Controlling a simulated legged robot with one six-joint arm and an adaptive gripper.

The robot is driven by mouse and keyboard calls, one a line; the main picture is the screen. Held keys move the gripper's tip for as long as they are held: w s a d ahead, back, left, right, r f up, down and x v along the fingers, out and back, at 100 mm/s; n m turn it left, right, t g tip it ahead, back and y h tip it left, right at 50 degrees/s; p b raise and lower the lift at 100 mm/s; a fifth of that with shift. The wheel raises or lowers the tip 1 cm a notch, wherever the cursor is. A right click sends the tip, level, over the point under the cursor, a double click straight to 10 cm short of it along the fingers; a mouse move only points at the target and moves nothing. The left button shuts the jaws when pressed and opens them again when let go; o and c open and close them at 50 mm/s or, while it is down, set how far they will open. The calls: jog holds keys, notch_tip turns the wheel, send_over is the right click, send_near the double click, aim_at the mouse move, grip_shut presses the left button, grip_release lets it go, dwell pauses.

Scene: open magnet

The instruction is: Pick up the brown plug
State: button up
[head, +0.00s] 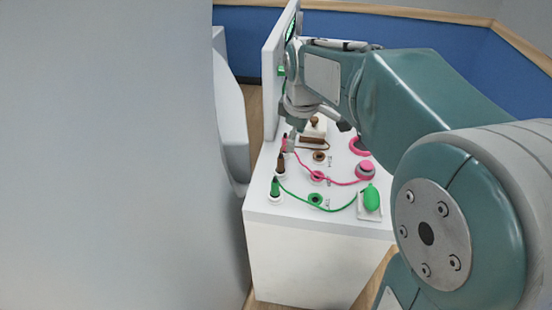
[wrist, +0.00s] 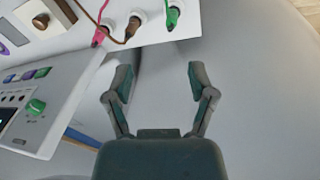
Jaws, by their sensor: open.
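The brown plug (head: 281,163) stands upright at the left edge of the white table, between the pink plug (head: 284,144) and the green plug (head: 275,187). In the wrist view the brown plug (wrist: 132,27) is at the top, with its brown cord running up and left. My gripper (wrist: 161,76) is open and empty. Its fingers point toward the row of plugs, and the brown plug lies beyond the left finger, not between the fingers. In the head view my gripper is small and partly hidden by the arm, near the pink plug.
The pink plug (wrist: 100,36) and green plug (wrist: 173,17) stand close on either side of the brown one, with cords attached. A control panel with a green knob (wrist: 36,107) is at the left of the wrist view. A green bulb (head: 371,198) and sockets sit on the white table (head: 310,221).

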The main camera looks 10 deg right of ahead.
jog(key=w+f+n+g, duration=0.1)
jog(key=w+f+n, duration=0.25)
jog(key=w, duration=0.25)
jog(key=n+g, duration=0.1)
jog(key=n, duration=0.2)
send_near(281, 165)
jog(key=shift+w+d+r, duration=0.1)
jog(key=shift+w, duration=0.35)
jog(key=shift+w+f+n, duration=0.2)
jog(key=shift+f+n, duration=0.05)
jog(key=shift+n, duration=0.1)
jog(key=f, duration=0.4)
jog(key=shift+d+f, duration=0.25)
jog(key=shift+f, duration=0.1)
jog(key=shift+a+f, duration=0.15)
jog(key=shift+f, duration=1.35)
jog(key=shift+a+f, duration=0.1)
jog(key=shift+f, duration=1.45)
grip_shut()
